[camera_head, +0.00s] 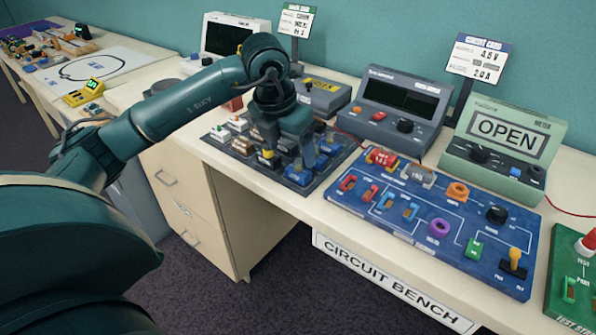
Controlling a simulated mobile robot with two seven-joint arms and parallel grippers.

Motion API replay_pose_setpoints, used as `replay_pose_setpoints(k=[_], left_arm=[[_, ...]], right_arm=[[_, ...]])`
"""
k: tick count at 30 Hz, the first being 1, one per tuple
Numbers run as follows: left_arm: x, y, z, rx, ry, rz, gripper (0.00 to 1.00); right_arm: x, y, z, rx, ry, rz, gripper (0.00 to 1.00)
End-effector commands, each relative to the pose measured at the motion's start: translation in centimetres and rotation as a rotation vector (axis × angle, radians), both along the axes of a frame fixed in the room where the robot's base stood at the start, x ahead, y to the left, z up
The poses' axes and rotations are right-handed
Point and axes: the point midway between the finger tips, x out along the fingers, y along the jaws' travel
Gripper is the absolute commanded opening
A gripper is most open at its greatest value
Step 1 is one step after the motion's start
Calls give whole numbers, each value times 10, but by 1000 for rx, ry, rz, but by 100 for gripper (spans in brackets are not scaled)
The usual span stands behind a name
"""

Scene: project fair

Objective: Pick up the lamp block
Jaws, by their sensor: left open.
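My left arm reaches in from the left, and my left gripper (288,150) points down over the dark parts tray (239,151) on the bench. The gripper is open, and its fingers are low among the small blocks. A dark block with a yellow top (268,154) sits in the tray beside the fingers; it may be the lamp block, but I cannot tell for sure. Blue blocks (298,174) stand at the tray's front right. The gripper hides part of the tray, so I cannot tell what is between the fingers. My right gripper is not in view.
Right of the tray lies a blue circuit board (400,238) with several coloured parts. Behind stand a grey power unit (393,107) and a green meter (503,143) reading OPEN. A green test strip (571,261) is at the far right. Sign cards stand behind.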

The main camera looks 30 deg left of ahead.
Motion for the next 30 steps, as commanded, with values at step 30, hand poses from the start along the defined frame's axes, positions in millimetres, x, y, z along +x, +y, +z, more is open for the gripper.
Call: replay_pose_setpoints(k=[30], left_arm=[[22, -2, -65, -1, -2, -3, 62]], right_arm=[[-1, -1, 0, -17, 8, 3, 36]])
